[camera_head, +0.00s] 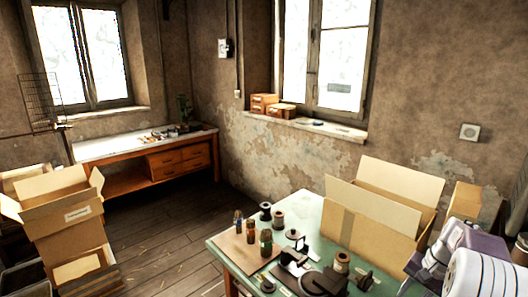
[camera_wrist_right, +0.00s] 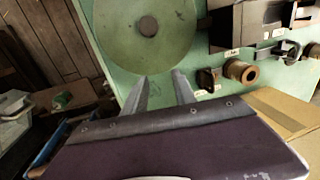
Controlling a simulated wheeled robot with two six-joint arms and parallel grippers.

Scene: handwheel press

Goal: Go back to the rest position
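The green-topped table (camera_head: 228,264) stands at the lower middle of the head view. A dark press-like tool (camera_head: 318,281) sits near its front edge, partly cut off by the frame. In the right wrist view, a round green disc (camera_wrist_right: 125,45) with a brown knob at its centre shows beyond my fingers. My right gripper (camera_wrist_right: 161,92) has its two fingers apart, with nothing seen between them. My right arm shows at the lower right of the head view. My left gripper is in neither view.
A wooden board (camera_head: 236,252) with small bottles and several spools (camera_head: 278,220) stand on the table. An open cardboard box (camera_head: 369,220) takes its back right. More boxes (camera_head: 68,222) are stacked at left. A workbench (camera_head: 150,165) stands by the far wall. The floor between is clear.

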